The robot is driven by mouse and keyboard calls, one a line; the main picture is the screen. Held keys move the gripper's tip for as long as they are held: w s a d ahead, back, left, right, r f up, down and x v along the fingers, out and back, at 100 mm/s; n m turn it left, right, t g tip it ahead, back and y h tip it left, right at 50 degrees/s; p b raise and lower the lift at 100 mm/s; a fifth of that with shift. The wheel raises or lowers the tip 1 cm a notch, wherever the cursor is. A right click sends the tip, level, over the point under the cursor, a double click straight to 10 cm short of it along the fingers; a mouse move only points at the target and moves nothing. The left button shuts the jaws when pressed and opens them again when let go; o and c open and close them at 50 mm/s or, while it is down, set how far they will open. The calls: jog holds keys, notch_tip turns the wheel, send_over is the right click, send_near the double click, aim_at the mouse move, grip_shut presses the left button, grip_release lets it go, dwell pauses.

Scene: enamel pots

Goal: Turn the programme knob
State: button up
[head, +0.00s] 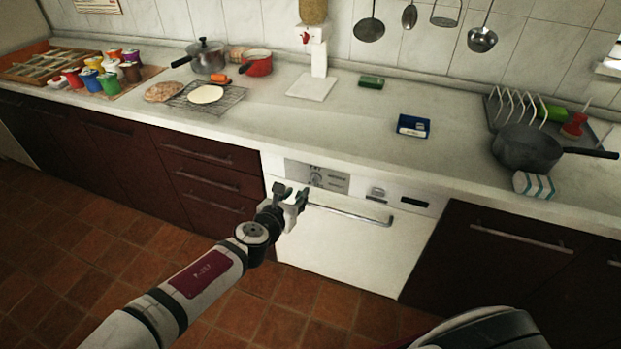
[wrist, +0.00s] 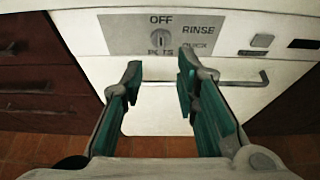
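The programme knob (wrist: 263,40) is a small round grey dial on the grey panel (wrist: 150,35) of a white dishwasher. In the wrist view, the panel reads OFF above the knob, RINSE and QUICK to the right, and a partly hidden label below. The knob also shows small in the head view (head: 316,179). My gripper (wrist: 158,72) is open with green finger pads apart and nothing between them. It is in front of the dishwasher, just below the panel in the picture, apart from the knob. In the head view my gripper (head: 291,192) partly overlaps the panel's lower edge.
The dishwasher door (head: 345,250) has a bar handle (head: 350,215) below the panel. Dark drawers (head: 205,180) stand to the left and a dark cupboard (head: 500,265) to the right. The worktop (head: 350,120) above holds pots, cups and a dish rack.

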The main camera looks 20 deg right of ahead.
aim_at(313, 178)
jog(key=x, duration=1.3)
jog(key=shift+w+d+f+b, duration=0.1)
jog(key=shift+d+f+b, duration=0.05)
jog(key=shift+b, duration=0.15)
grip_shut()
